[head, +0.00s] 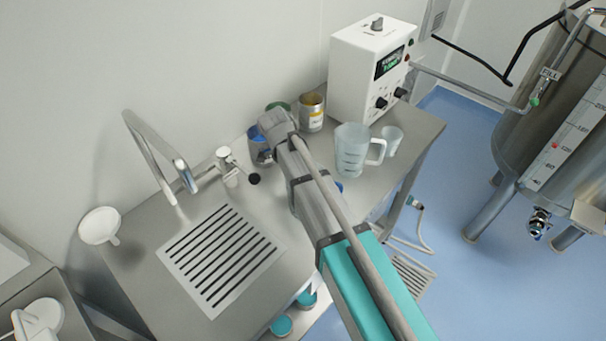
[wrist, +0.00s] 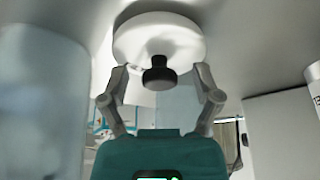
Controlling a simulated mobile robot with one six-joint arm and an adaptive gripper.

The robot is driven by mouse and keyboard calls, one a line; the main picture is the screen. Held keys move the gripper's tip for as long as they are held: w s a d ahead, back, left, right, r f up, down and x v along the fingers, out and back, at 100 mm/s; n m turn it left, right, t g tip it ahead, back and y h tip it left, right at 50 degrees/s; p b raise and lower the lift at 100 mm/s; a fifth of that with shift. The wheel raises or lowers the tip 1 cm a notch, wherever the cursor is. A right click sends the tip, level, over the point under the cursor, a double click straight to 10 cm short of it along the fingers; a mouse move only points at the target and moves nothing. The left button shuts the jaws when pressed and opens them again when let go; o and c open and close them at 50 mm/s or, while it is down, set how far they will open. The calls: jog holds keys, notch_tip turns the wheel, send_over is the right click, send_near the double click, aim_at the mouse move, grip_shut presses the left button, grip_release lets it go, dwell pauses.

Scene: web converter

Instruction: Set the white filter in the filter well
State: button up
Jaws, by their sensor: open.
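In the wrist view, a white round piece (wrist: 140,38) with a short dark knob (wrist: 158,75) lies ahead of my gripper (wrist: 160,73). It may be the white filter, but I cannot be sure. My gripper is open, with one finger on each side of the dark knob and gaps to both. In the head view my arm hides the gripper and this piece. I cannot pick out the filter well in either view.
A jug (head: 350,150) and a smaller cup (head: 392,140) stand right of my arm. A yellow-labelled can (head: 312,112) and white instrument box (head: 368,70) stand behind. A tap (head: 150,150), slotted drain (head: 222,258) and white funnel-like piece (head: 99,225) are left.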

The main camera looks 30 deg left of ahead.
grip_shut()
dwell(0.3)
jog(key=shift+r, duration=0.15)
notch_tip(320, 180, up, 10)
jog(key=p, duration=1)
dwell(0.8)
